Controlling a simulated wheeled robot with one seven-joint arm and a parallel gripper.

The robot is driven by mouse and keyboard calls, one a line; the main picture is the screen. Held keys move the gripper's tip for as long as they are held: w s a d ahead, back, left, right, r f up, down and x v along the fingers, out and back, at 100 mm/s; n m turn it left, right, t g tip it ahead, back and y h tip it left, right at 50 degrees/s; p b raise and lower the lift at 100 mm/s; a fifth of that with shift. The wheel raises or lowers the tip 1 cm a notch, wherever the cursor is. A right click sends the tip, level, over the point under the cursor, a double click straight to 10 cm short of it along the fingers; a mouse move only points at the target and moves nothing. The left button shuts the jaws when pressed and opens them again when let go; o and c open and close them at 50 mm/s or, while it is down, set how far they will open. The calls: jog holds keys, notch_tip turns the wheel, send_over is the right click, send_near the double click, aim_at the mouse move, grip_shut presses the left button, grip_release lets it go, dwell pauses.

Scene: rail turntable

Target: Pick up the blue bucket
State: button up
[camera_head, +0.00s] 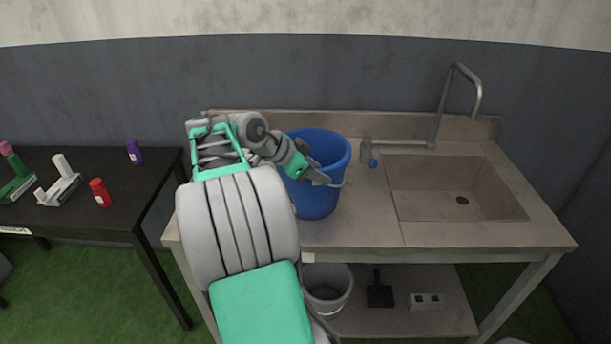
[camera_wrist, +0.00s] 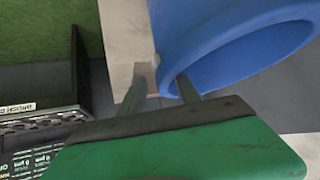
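The blue bucket (camera_head: 318,203) stands upright on the counter, left of the sink. A pale handle (camera_head: 338,184) shows low on its right side. My gripper (camera_head: 320,177) is in front of the bucket's upper part and hides some of its wall and rim. In the wrist view, the bucket (camera_wrist: 195,30) fills the upper right, with its rim and opening visible. My gripper's two fingers (camera_wrist: 161,76) are apart there, and the right finger overlaps the bucket's edge. I cannot tell whether it touches. Nothing shows held between the fingers.
The sink (camera_head: 445,190) with a tall faucet (camera_head: 443,105) is right of the bucket. A black table (camera_head: 150,185) with bottles stands left. A grey bin (camera_head: 327,290) sits on the lower shelf.

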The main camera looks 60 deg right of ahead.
jog(key=shift+x, duration=1.1)
jog(key=shift+w, duration=0.1)
grip_shut()
jog(key=shift+r, duration=0.1)
